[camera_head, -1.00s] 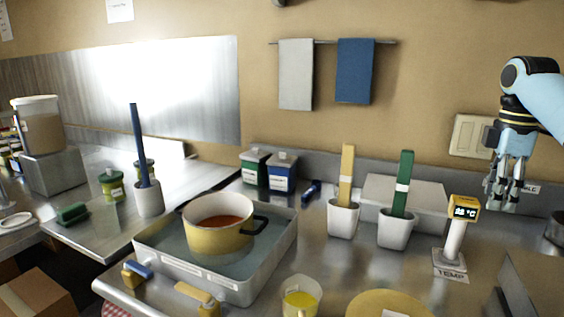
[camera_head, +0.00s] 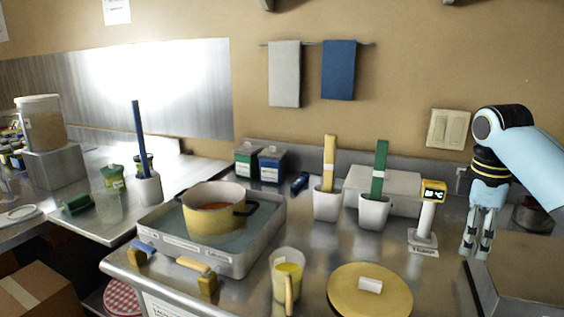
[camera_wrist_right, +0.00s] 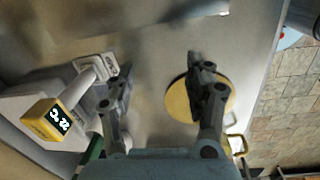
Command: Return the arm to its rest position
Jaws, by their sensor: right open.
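My right gripper (camera_head: 476,245) hangs with its fingers pointing down at the right of the head view, beside the thermometer stand (camera_head: 428,222) with its yellow display head. Its jaws are open and empty; in the right wrist view the two fingers (camera_wrist_right: 158,95) stand apart with bare steel counter between them. In that view the yellow display (camera_wrist_right: 52,120) is to the left of the fingers. A round yellow lid (camera_wrist_right: 180,98) shows partly behind the right finger. My left gripper is in neither view.
A yellow pot (camera_head: 213,222) sits in a metal water tray (camera_head: 265,232). White holders with a yellow paddle (camera_head: 329,160) and a green paddle (camera_head: 380,170) stand at the back. A jug (camera_head: 286,280) and the yellow lid (camera_head: 345,300) are in front. A grey box edge is at right.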

